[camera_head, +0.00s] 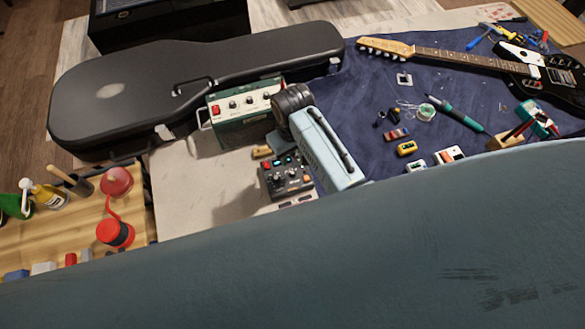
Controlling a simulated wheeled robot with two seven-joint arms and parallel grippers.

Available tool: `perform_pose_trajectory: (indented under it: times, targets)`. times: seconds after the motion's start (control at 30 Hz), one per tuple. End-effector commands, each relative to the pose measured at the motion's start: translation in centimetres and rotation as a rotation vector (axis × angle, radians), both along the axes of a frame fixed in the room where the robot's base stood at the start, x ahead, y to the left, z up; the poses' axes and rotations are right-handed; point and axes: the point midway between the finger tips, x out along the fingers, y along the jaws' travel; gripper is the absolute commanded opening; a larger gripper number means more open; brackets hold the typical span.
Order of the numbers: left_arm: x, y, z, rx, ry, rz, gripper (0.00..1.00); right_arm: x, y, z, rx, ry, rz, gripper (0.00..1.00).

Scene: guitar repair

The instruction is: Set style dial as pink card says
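A dark multi-knob pedal (287,176) with several small knobs and a red button lies left of centre. A green box with a cream panel (240,104) stands behind it, with a red switch and several knobs. I cannot tell which knob is the style dial. My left gripper is not in view.
A black guitar case (190,85) lies behind. A guitar (470,60) lies on the blue cloth (370,85) at right, among small tools and parts. My large teal part covers the foreground.

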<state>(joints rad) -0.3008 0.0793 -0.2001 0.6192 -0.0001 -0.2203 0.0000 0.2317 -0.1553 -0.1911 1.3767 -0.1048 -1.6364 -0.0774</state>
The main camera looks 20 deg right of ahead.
Motion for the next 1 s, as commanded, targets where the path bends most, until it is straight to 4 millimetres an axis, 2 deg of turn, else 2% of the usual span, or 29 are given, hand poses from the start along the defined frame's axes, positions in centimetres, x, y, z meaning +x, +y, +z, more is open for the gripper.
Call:
perform_pose_trajectory:
  times: [0.03, 0.2, 0.4, 0.6, 0.87, 0.9, 1.0]
  targets:
    - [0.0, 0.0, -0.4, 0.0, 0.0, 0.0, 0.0, -0.1, 0.0, -1.4, -0.001, 0.004, 0.0, 0.38]
    - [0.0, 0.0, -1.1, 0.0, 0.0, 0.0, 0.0, -0.1, 0.0, -5.1, -0.001, 0.003, 0.0, 0.38]
    - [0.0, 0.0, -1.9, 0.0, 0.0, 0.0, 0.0, 0.0, 0.0, -8.3, 0.0, 0.001, -0.001, 0.38]
    - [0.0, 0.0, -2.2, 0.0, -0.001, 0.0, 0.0, 0.0, 0.0, -9.6, 0.0, -0.001, -0.001, 0.38]
    - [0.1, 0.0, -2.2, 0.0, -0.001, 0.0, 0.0, 0.0, 0.0, -9.7, 0.001, -0.002, -0.001, 0.38]
    - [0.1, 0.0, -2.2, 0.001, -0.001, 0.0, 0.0, 0.0, 0.0, -9.7, 0.001, -0.002, -0.001, 0.36]
    - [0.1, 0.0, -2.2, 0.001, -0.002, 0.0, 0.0, 0.0, 0.0, -9.7, 0.001, -0.002, -0.001, 0.23]
